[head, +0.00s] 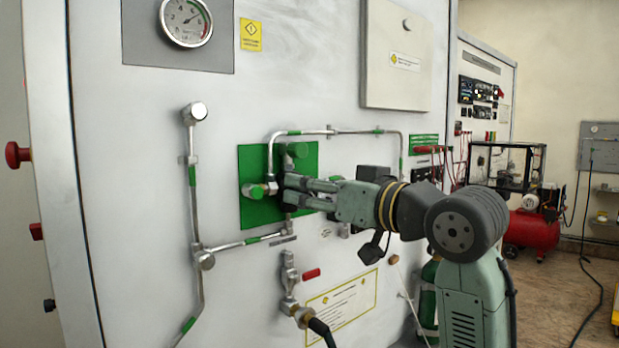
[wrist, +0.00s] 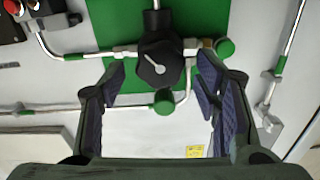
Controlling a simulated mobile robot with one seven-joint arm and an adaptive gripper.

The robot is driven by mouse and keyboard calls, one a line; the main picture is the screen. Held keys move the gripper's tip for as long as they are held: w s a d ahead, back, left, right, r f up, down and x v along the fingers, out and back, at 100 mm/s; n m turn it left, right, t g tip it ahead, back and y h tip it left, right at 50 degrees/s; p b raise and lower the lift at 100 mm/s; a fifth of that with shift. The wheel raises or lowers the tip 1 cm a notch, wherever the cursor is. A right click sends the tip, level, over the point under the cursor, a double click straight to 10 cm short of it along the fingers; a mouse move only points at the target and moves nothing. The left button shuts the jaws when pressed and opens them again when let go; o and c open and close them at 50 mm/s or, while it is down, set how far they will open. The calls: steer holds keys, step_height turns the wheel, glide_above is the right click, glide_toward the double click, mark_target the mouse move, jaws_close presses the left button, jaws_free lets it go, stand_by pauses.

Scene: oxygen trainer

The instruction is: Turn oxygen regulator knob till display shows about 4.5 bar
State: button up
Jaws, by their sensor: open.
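The regulator knob (wrist: 157,72) is black and faceted with a pale pointer line, in front of a green plate (wrist: 205,15) in the wrist view. My gripper (wrist: 161,78) is open, one finger on each side of the knob, with a visible gap to both. I cannot tell how deep the fingers reach around it. In the head view my gripper (head: 285,190) is at the green plate (head: 250,216), and its fingers largely hide the knob. The round pressure gauge (head: 187,20) is at the upper left, its dark needle slanting up right; its exact reading is too small to tell.
Metal pipes (head: 194,165) with green bands run close around the plate. A green cap (head: 256,191) sits just left of my fingers. A cream box (head: 397,50) juts from the panel above my arm.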

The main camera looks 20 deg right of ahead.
steer(key=shift+x, duration=0.9)
steer(key=shift+c, duration=0.3)
steer(key=c, duration=1.1)
